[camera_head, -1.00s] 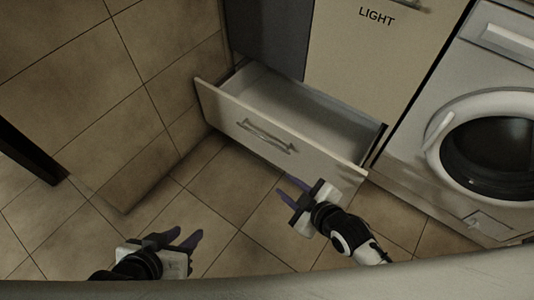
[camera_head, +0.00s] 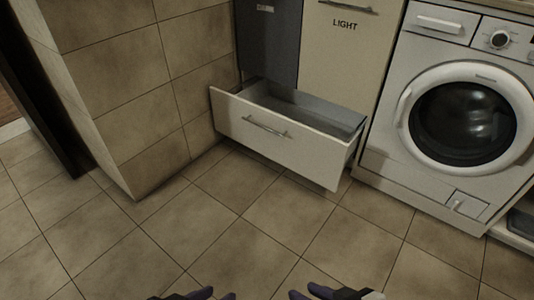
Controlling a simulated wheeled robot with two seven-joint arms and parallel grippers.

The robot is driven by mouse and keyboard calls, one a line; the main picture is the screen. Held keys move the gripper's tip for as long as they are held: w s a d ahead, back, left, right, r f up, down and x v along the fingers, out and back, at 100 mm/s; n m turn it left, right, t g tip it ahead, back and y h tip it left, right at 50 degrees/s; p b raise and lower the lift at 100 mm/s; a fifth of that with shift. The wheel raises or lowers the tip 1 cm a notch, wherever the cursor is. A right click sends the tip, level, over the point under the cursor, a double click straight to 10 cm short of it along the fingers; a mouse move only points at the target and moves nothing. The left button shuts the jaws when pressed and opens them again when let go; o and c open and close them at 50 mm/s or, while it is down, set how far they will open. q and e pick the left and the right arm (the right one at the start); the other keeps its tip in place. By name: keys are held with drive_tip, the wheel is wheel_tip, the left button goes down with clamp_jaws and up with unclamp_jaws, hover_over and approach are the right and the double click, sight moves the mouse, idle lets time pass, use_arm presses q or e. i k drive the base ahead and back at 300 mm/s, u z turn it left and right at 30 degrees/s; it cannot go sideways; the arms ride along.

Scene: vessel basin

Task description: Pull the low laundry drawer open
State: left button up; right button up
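The low laundry drawer (camera_head: 282,152) stands pulled out from the cabinet at the centre, with its empty grey inside showing from above. Its bar handle (camera_head: 266,126) is on the cream front panel. My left gripper (camera_head: 222,296) is at the bottom edge, with only its dark fingertips showing; they are apart. My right gripper (camera_head: 306,293) is also at the bottom edge, its dark fingers apart with nothing between them. Both grippers are well short of the drawer and do not touch the handle.
A washing machine (camera_head: 400,135) stands right of the drawer. A cream door labelled LIGHT (camera_head: 340,60) and a dark panel (camera_head: 268,45) are above the drawer. A tiled wall block (camera_head: 135,100) is at left. The tiled floor (camera_head: 240,225) in front is clear.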

sight(315, 138)
drive_tip(key=u, duration=0.7)
drive_tip(key=i, duration=1.5)
drive_tip(key=z, duration=0.85)
drive_tip(key=i, duration=0.8)
drive_tip(key=z, duration=0.05)
